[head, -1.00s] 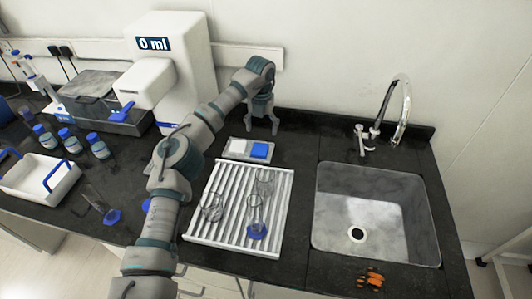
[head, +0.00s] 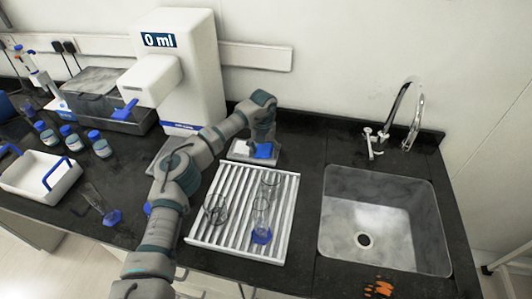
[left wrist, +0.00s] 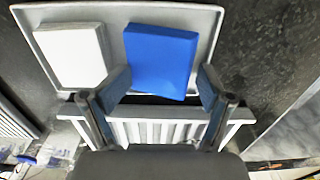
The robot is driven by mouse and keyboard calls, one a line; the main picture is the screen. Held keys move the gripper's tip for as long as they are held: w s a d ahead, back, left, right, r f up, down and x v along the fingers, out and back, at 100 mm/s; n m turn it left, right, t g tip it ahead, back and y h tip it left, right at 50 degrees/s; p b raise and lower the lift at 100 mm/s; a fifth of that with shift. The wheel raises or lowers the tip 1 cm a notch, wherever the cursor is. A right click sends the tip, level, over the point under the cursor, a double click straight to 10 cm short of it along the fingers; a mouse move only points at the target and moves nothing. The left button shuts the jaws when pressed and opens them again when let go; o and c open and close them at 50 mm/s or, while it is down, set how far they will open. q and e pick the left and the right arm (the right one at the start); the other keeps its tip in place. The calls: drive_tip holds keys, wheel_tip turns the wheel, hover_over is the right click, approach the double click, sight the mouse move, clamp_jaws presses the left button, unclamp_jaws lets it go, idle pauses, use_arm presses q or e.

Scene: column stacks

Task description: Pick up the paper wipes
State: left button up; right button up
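A small pale tray (head: 233,155) holds a flat white block and a flat blue block (head: 264,151) behind the ribbed rack. No label shows which block is the paper wipes. In the left wrist view the white block (left wrist: 72,54) lies at the tray's left and the blue block (left wrist: 160,60) to its right. My left gripper (head: 262,138) is lowered at the blue block; in the left wrist view its fingers (left wrist: 163,86) stand apart on either side of the blue block's near end. A gap shows on each side. My right gripper is out of view.
A white ribbed rack (head: 230,232) with several glass vessels stands in front of the tray. A sink (head: 345,215) with a tap (head: 405,125) is at the right. A white dispenser (head: 195,70) reading 0 ml stands behind left. Bottles and a white basket (head: 40,185) are further left.

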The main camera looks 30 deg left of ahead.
sight(264, 151)
use_arm(q)
drive_tip(key=shift+a+f, duration=0.25)
drive_tip(key=shift+a, duration=0.2)
drive_tip(key=c, duration=0.3)
drive_tip(key=shift+d+r, duration=0.1)
drive_tip(key=shift+d, duration=0.5)
drive_tip(key=shift+c, duration=0.2)
drive_tip(key=shift+d+r, duration=0.1)
drive_tip(key=shift+d, duration=0.2)
drive_tip(key=shift+c, duration=0.4)
drive_tip(key=shift+a, duration=0.35)
drive_tip(key=shift+c, duration=0.5)
drive_tip(key=shift+a+r, duration=0.1)
drive_tip(key=shift+r, duration=0.05)
drive_tip(key=shift+c, duration=0.5)
wheel_tip(264, 151, up, 5)
drive_tip(key=shift+w+f+p, duration=0.1)
drive_tip(key=shift+w+p, duration=0.05)
drive_tip(key=shift+p, duration=0.3)
clamp_jaws()
wheel_tip(264, 151, up, 4)
drive_tip(key=shift+r, duration=0.1)
drive_tip(key=shift+r+p, duration=0.3)
drive_tip(key=shift+r, duration=0.05)
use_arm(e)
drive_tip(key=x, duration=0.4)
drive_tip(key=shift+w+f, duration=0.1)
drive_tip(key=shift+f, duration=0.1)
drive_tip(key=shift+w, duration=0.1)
